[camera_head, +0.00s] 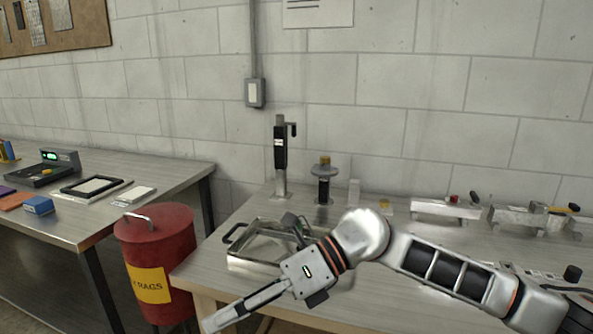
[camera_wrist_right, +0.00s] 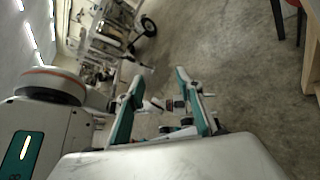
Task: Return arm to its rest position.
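My right arm (camera_head: 440,268) reaches in from the right over the front of the near workbench. My right gripper (camera_head: 212,322) points down and left, beyond the bench's front edge, near the red bin. In the right wrist view, the fingers of my right gripper (camera_wrist_right: 160,78) stand apart with nothing held between them; the floor and distant items show behind. My left gripper is not in view.
A metal tray (camera_head: 240,262) on the workbench (camera_head: 375,318) is partly hidden behind my right forearm and wrist. A red rags bin (camera_head: 155,240) stands left of the bench. A black-and-silver stand (camera_head: 280,160) and several fixtures (camera_head: 447,208) line the back.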

